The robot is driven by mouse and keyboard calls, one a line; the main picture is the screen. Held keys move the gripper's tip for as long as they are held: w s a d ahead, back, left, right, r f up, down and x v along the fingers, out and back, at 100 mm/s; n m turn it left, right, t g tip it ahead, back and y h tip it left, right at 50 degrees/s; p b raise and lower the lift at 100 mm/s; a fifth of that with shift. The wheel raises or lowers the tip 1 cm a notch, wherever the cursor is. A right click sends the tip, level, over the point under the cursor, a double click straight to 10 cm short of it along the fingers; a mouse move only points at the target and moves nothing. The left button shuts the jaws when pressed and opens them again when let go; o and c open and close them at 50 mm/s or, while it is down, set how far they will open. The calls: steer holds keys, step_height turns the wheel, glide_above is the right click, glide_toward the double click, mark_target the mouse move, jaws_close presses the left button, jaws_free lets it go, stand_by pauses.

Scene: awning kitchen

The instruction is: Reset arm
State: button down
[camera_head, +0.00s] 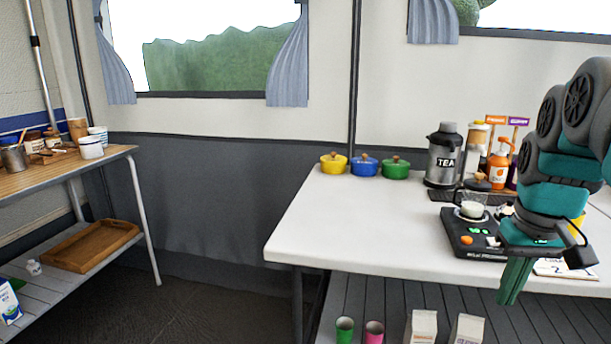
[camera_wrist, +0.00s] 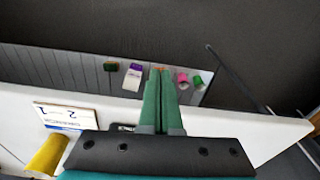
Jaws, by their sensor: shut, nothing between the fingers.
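My gripper (camera_head: 509,296) is at the right of the head view, with its green fingers pointing down at the front edge of the white table (camera_head: 345,235). The fingers are together and nothing is between them. The wrist view also shows the closed fingers (camera_wrist: 160,75), which reach past the table edge over the lower shelf. My arm comes in from the right and hides part of the table's right side.
A black scale (camera_head: 462,238) with a glass cup stands just left of my gripper. Yellow, blue and green pots (camera_head: 395,169), a TEA dispenser (camera_head: 443,160) and an orange bottle (camera_head: 499,165) stand behind. Cartons (camera_head: 421,328) and cups (camera_head: 374,333) stand on the lower shelf. The table's left part is clear.

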steer(key=s+a+f+n+g, duration=0.1)
steer(key=s+a+f+g, duration=0.1)
steer(key=s+a+f, duration=1.5)
steer(key=shift+s+f+n+g, duration=0.35)
steer(key=shift+s+n+g, duration=0.05)
steer(key=shift+s, duration=0.55)
steer(key=shift+d, duration=0.1)
